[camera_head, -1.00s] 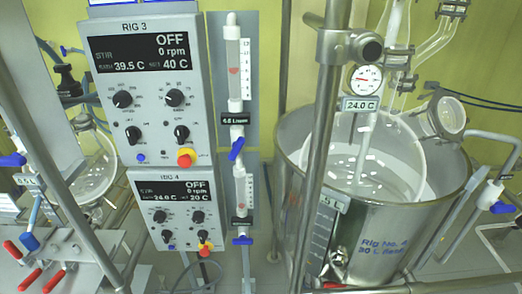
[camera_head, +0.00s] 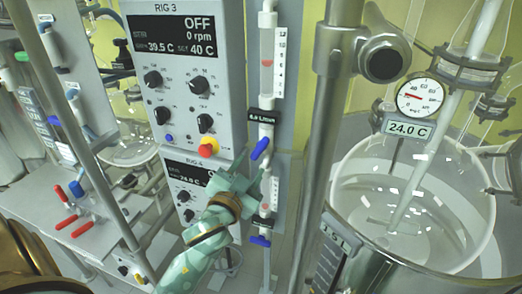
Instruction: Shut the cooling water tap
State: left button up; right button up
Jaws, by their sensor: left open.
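Two blue-handled taps sit below the flow tubes on the panel right of the control boxes. The upper tap (camera_head: 260,148) has its handle slanted, below the upper flow tube (camera_head: 267,65) with its red float. The lower tap (camera_head: 260,241) has its handle nearly level, below the lower flow tube (camera_head: 265,195). I cannot tell from labels which is the cooling water tap. My left gripper (camera_head: 248,172), pale green, is open and empty, in front of the lower flow tube and just below the upper tap. It covers part of the RIG 4 box. My right gripper is not in view.
The RIG 3 control box (camera_head: 186,60) reads OFF, with a red stop button (camera_head: 208,147) close to my left gripper. A steel post (camera_head: 328,150) stands right of the taps. Beyond it are a glass vessel (camera_head: 420,200) and a dial gauge (camera_head: 420,97) with a 24.0 C display.

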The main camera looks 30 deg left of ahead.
aim_at(259, 150)
pick_arm(q)
jog(key=x, duration=0.8)
jog(key=shift+w+a+b, duration=0.1)
jog(key=shift+w+b, duration=0.05)
jog(key=shift+b, duration=0.15)
jog(key=c, duration=0.8)
